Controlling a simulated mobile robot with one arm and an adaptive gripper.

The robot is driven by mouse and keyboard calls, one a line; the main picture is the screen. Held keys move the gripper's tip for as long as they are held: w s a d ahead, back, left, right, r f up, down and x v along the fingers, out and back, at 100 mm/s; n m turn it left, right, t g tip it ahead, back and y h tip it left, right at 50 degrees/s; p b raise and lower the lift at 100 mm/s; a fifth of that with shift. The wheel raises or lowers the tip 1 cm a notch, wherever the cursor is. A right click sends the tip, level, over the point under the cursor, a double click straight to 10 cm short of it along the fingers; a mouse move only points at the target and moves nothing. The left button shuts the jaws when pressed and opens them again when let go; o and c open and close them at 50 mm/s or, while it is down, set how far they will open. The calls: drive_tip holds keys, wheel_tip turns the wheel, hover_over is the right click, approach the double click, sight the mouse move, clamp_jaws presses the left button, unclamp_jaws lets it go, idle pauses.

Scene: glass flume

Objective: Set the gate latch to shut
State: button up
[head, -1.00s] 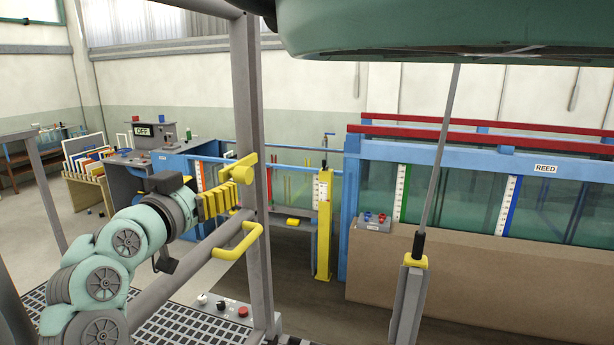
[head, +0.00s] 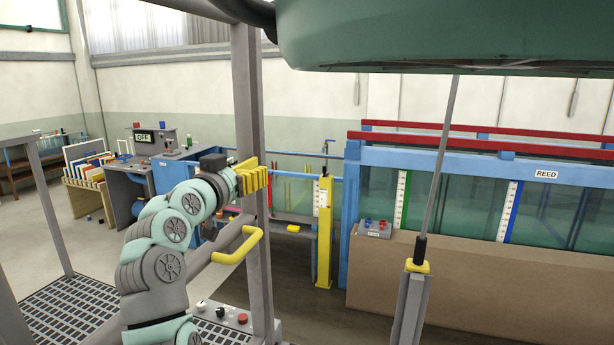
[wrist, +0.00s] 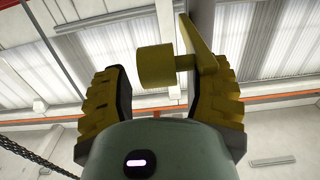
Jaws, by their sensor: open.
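The gate latch, a yellow knob (wrist: 155,66) with a flat lever arm (wrist: 200,45), shows in the wrist view just ahead of and between my fingers. My gripper (wrist: 160,88) is open around the space by the knob, with a gap visible on each side. In the head view my gripper (head: 258,179) is at the grey gate post (head: 249,110), and its yellow fingers mostly hide the latch there. I cannot tell whether a finger touches the lever.
A yellow grab handle (head: 240,246) sits on the gate below my gripper. A button box (head: 222,314) is low by the post. A yellow post (head: 324,232) and the glass flume (head: 460,195) stand beyond. A grey rod (head: 437,165) rises at right.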

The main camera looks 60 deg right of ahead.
drive_tip(key=shift+p+x, duration=0.3)
drive_tip(key=shift+x, duration=0.95)
drive_tip(key=shift+c, duration=0.3)
clamp_jaws()
